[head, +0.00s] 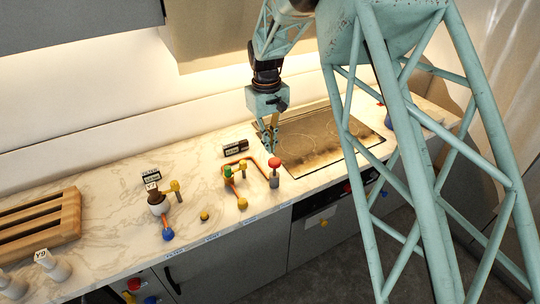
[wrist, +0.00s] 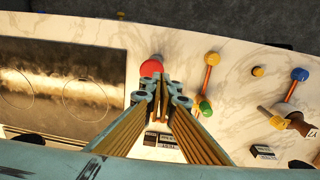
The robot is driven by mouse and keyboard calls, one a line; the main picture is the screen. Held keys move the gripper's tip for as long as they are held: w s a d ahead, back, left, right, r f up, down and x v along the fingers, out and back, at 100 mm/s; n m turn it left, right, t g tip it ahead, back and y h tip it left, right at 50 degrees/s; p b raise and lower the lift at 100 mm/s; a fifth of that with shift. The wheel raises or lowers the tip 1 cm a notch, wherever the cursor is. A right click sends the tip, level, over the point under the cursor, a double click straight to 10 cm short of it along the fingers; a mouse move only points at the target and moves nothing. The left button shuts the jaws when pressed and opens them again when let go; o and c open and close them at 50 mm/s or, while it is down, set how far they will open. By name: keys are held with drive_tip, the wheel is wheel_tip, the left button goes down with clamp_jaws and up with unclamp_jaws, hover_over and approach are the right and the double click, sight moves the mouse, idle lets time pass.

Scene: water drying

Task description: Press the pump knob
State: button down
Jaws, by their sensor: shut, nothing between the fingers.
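My gripper (head: 270,148) is shut and empty, pointing down over the counter behind the red knob. In the wrist view my gripper (wrist: 162,92) has its fingertips together, close to the red knob in the picture. I cannot tell whether they touch it; in the head view they look apart.
Green (head: 227,171), yellow (head: 242,203) and blue (head: 168,234) knobs with orange pipes stand to the left. A small dark display (head: 236,148) sits behind them. The dark cooktop (head: 318,140) lies to the right, and a wooden rack (head: 40,222) is far left.

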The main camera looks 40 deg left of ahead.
drive_tip(key=shift+s+r, duration=0.1)
drive_tip(key=shift+r, duration=1.85)
idle(0.5)
